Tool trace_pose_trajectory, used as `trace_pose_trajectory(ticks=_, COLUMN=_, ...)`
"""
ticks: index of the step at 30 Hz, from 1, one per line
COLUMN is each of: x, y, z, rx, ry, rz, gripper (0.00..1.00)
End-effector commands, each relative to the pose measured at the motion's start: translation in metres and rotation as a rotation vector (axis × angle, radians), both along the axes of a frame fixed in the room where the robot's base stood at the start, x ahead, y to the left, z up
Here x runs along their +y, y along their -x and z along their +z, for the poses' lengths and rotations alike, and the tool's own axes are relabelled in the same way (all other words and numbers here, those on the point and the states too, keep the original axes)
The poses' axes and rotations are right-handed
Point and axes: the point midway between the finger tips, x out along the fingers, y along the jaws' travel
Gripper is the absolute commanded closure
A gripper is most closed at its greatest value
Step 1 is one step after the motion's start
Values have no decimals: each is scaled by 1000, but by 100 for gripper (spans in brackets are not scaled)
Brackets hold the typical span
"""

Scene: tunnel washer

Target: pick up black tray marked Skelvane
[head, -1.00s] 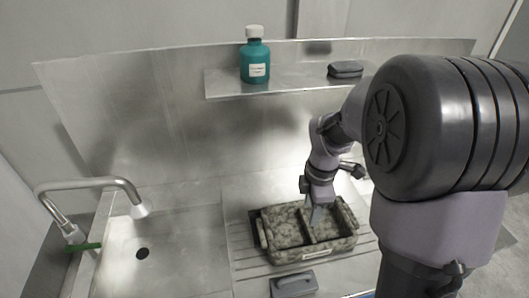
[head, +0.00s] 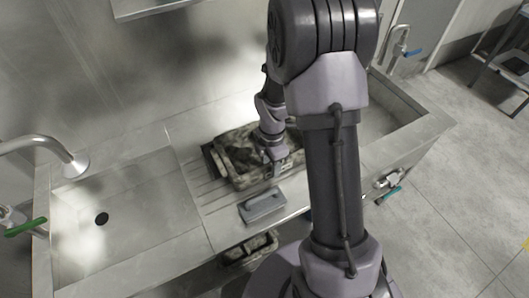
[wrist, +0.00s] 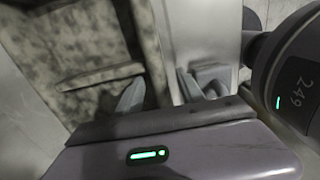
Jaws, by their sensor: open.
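A tray with dark, blotchy grey-black mottling (head: 236,161) stands on the ribbed drainboard between the two basins. It has a divider inside and a small pale label on its near wall, too small to read, so I cannot confirm the name Skelvane. My gripper (head: 276,160) is low at the tray's right side. In the wrist view my gripper (wrist: 160,93) is open, with one finger over the tray's inside (wrist: 75,50) and the other beyond its wall. I cannot tell whether the fingers touch the wall. My arm hides the tray's right end.
A grey lidded block (head: 262,206) lies in front of the tray. A flat black piece (head: 209,161) shows at its left. Another mottled tray (head: 237,254) is below the counter. Taps (head: 50,146) stand by the left basin. A wall shelf (head: 150,8) is above.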

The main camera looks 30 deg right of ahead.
Motion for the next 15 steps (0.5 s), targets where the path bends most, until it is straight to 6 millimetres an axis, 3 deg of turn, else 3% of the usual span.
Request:
trace_pose_trajectory(ticks=5, x=0, y=0, z=-2, rx=-1, ry=0, rz=0, gripper=55)
trace_pose_trajectory(ticks=12, x=0, y=0, z=-2, rx=-1, ry=0, rz=0, gripper=98)
trace_pose_trajectory(ticks=15, x=0, y=0, z=-2, rx=-1, ry=0, rz=0, gripper=100)
